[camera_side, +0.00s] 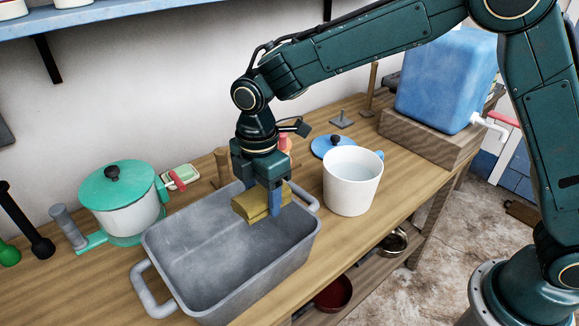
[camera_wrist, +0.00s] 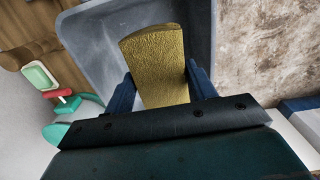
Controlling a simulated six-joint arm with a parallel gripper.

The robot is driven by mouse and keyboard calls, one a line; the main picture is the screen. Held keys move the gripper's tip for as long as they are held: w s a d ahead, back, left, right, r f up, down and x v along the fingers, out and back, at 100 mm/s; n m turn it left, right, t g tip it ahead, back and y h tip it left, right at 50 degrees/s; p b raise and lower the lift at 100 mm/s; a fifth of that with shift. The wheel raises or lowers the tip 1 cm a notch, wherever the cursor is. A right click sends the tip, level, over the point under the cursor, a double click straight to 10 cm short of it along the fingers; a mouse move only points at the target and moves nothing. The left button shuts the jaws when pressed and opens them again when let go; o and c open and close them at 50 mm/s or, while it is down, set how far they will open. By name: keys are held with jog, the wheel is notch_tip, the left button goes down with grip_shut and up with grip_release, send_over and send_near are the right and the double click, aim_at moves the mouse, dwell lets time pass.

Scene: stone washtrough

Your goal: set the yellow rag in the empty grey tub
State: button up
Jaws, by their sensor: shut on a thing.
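The yellow rag (camera_side: 262,202) is a folded, textured block held in my gripper (camera_side: 262,196). My gripper is shut on it, with a blue finger on each side; the wrist view shows the rag (camera_wrist: 156,62) between the fingers of my gripper (camera_wrist: 160,88). The grey tub (camera_side: 215,262) is a deep rectangular basin with two handles, standing on the wooden counter. Its visible inside is empty. The rag is over the far right end of the tub, around rim height; I cannot tell whether it touches the tub. The tub's wall also shows in the wrist view (camera_wrist: 90,45).
A white mug (camera_side: 351,182) stands right of the tub, with a blue lid (camera_side: 333,146) behind it. A white pot with a green lid (camera_side: 122,190) stands left. A blue water container (camera_side: 446,80) sits on a wooden block at back right.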

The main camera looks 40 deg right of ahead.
aim_at(267, 256)
notch_tip(267, 256, down, 16)
jog(key=shift+f, duration=0.1)
dwell(0.8)
jog(key=o, duration=1)
jog(key=shift+f, duration=0.1)
jog(key=shift+r, duration=6.2)
